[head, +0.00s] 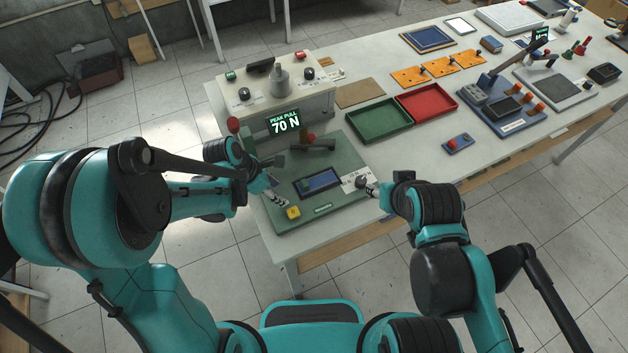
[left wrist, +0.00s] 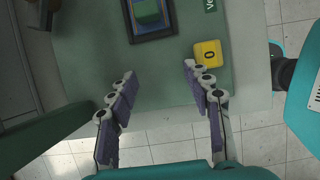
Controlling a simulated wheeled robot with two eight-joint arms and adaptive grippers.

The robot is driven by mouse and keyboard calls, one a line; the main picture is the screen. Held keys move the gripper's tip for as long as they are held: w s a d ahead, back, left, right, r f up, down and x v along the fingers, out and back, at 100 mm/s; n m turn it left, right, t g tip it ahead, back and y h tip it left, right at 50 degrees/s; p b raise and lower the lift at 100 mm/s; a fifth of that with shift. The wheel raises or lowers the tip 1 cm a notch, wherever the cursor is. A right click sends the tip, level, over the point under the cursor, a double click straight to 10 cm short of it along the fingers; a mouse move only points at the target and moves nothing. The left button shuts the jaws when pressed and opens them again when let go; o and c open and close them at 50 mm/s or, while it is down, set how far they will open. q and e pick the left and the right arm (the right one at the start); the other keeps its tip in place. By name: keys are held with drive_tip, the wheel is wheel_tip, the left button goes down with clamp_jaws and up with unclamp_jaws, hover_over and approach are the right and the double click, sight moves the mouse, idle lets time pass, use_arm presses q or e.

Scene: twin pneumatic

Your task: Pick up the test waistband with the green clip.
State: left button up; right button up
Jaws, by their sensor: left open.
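I cannot clearly make out a waistband with a green clip. A dark-framed tray (head: 318,182) on the green fixture plate (head: 345,148) holds something blue and green. In the left wrist view the tray (left wrist: 149,35) is cut by the top edge, with a green piece in it. My left gripper (head: 274,181) is open and empty at the plate's left side. In the left wrist view its fingertips (left wrist: 160,75) are spread, below the tray and left of a yellow block (left wrist: 208,52). My right gripper (head: 370,187) is at the plate's right side; its jaws are too small to read.
A grey tester box (head: 275,105) with a "70 N" display stands behind the plate. A lever with a red knob (head: 310,139) rises from the plate. Green (head: 378,133) and red (head: 427,104) trays lie farther right. The table's front edge is close.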

sight(306, 182)
use_arm(q)
drive_tip(key=d, duration=0.1)
drive_tip(key=w+d, duration=0.1)
drive_tip(key=d, duration=0.1)
drive_tip(key=shift+w+d, duration=0.3)
drive_tip(key=shift+d, duration=0.05)
drive_tip(key=d, duration=0.1)
drive_tip(key=w+d, duration=0.1)
drive_tip(key=d, duration=0.2)
drive_tip(key=shift+w+d+f+b, duration=0.15)
drive_tip(key=shift+w+f+b, duration=0.15)
drive_tip(key=shift+w+b, duration=0.1)
drive_tip(key=shift+d+f, duration=0.1)
drive_tip(key=shift+f, duration=0.15)
clamp_jaws()
